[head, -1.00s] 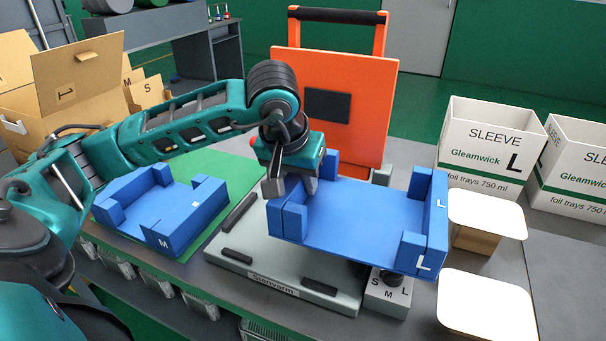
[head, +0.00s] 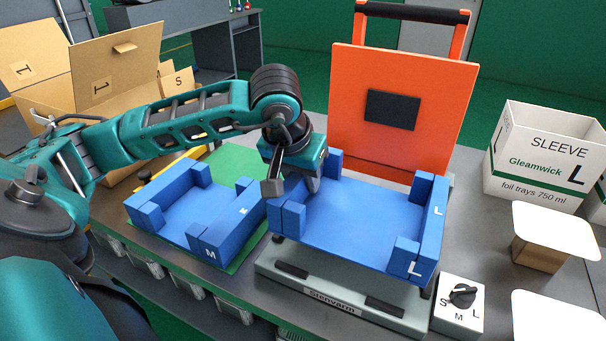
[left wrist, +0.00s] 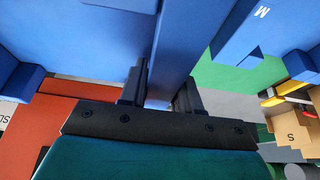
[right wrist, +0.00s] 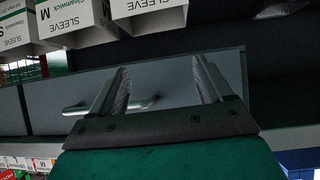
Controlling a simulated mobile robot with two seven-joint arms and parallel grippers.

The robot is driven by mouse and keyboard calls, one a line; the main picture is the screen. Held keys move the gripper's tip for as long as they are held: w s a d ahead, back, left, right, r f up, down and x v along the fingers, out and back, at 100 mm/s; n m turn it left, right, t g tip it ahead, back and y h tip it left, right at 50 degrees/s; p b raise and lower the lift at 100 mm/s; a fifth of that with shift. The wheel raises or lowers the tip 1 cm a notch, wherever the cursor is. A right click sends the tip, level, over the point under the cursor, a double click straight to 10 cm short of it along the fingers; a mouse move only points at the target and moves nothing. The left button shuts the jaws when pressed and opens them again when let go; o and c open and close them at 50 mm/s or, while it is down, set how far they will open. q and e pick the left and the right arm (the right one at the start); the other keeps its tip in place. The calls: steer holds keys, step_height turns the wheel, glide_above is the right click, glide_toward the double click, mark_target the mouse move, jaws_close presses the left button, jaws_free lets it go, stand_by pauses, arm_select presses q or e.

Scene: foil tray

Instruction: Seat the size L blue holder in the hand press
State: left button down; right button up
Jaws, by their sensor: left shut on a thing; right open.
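The size L blue holder (head: 350,225), marked L on its right end, is level over the grey base (head: 330,304) of the hand press. It looks a little above the base; I cannot tell whether any part touches. The press's orange plate (head: 440,130) stands raised behind it. My left gripper (head: 291,186) is shut on the holder's left end wall. In the left wrist view, my left fingers (left wrist: 160,92) pinch that blue wall (left wrist: 174,45) from both sides. My right gripper (right wrist: 158,88) is open and empty, away from the press.
A blue M holder (head: 185,212) lies on a green mat (head: 240,160), close to the left of the held holder. A size selector (head: 460,314) with a black knob stands right of the base. White-lidded trays (head: 556,228) and a sleeve box (head: 535,155) are farther right.

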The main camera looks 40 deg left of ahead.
mark_target(303, 202)
arm_select(q)
steer(key=shift+d+f+b, duration=0.1)
steer(key=shift+f+b, duration=0.9)
steer(key=shift+f, duration=0.5)
steer(key=shift+f+b, duration=0.55)
steer(key=shift+f, duration=0.3)
steer(key=shift+f+b, duration=0.3)
steer(key=shift+f, duration=0.35)
steer(key=shift+f+b, duration=0.3)
steer(key=shift+b, duration=0.2)
steer(key=shift+r, duration=0.1)
steer(key=c, duration=0.8)
jaws_free()
steer(key=shift+c, duration=0.2)
steer(key=shift+o, duration=0.6)
arm_select(e)
steer(key=f, duration=0.2)
steer(key=a+f, duration=0.1)
steer(key=shift+w+y, duration=0.3)
steer(key=shift+w, duration=0.05)
